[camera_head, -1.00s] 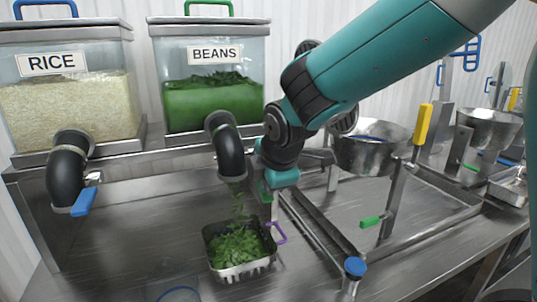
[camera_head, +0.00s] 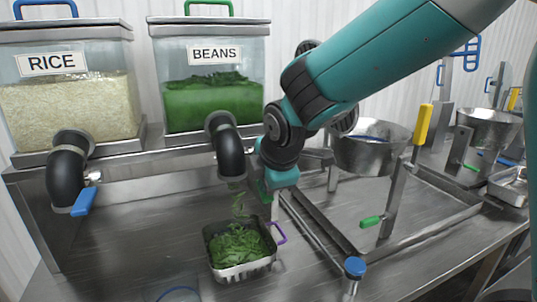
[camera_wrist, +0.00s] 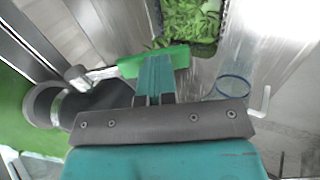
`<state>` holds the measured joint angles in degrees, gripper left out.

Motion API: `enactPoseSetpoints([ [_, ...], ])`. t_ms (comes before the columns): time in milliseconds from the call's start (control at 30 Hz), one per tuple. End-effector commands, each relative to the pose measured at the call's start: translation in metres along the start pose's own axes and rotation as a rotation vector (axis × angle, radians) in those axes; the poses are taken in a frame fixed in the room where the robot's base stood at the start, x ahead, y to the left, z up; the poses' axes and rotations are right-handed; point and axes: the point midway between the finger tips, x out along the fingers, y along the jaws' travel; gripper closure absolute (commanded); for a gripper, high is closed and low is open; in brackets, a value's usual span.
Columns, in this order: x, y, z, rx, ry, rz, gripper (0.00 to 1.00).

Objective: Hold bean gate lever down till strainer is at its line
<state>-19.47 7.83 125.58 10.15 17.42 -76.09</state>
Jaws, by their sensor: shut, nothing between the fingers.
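The bean hopper (camera_head: 213,100), labelled BEANS, stands on the back shelf with its black spout (camera_head: 229,150) pointing down. Green beans fall from the spout into the metal strainer (camera_head: 243,272) with a purple handle, below it. The strainer holds a heap of beans (camera_head: 238,243); its fill line cannot be made out. My gripper (camera_wrist: 157,62) is shut and empty, its fingertips over the green gate lever (camera_wrist: 178,57), seemingly against it. In the head view, my gripper (camera_head: 270,193) is beside the spout and hides most of the lever. The strainer's beans also show in the wrist view (camera_wrist: 190,20).
The rice hopper (camera_head: 68,100) with a blue lever (camera_head: 84,201) stands at left. A blue-rimmed clear container (camera_head: 180,294) is at the front edge. A metal bowl (camera_head: 368,150), a yellow-handled lever (camera_head: 422,125) and a blue-capped post (camera_head: 355,267) stand to the right.

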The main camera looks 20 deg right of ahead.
Motion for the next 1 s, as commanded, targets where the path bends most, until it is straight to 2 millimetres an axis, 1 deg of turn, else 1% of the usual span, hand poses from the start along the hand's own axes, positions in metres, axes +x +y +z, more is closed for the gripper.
enactPoseSetpoints([
  [33, 0.004, -0.004, 0.001, -0.001, -0.004, -0.01, 1.0],
  [233, 0.004, -0.004, 0.001, -0.001, -0.004, -0.01, 1.0],
  [367, -0.001, -0.002, 0.001, -0.001, -0.003, -0.009, 1.0],
  [467, -0.015, 0.0, -0.001, -0.002, -0.002, -0.006, 1.0],
  [600, -0.045, 0.005, -0.004, -0.006, 0.002, -0.002, 1.0],
  [667, -0.052, 0.0, -0.005, -0.006, 0.005, 0.005, 1.0],
  [800, -0.085, -0.003, -0.003, -0.005, 0.005, 0.006, 1.0],
  [900, -0.106, -0.004, -0.003, -0.005, 0.004, 0.006, 1.0],
  [1000, -0.121, -0.005, -0.003, -0.005, 0.004, 0.005, 1.0],
])
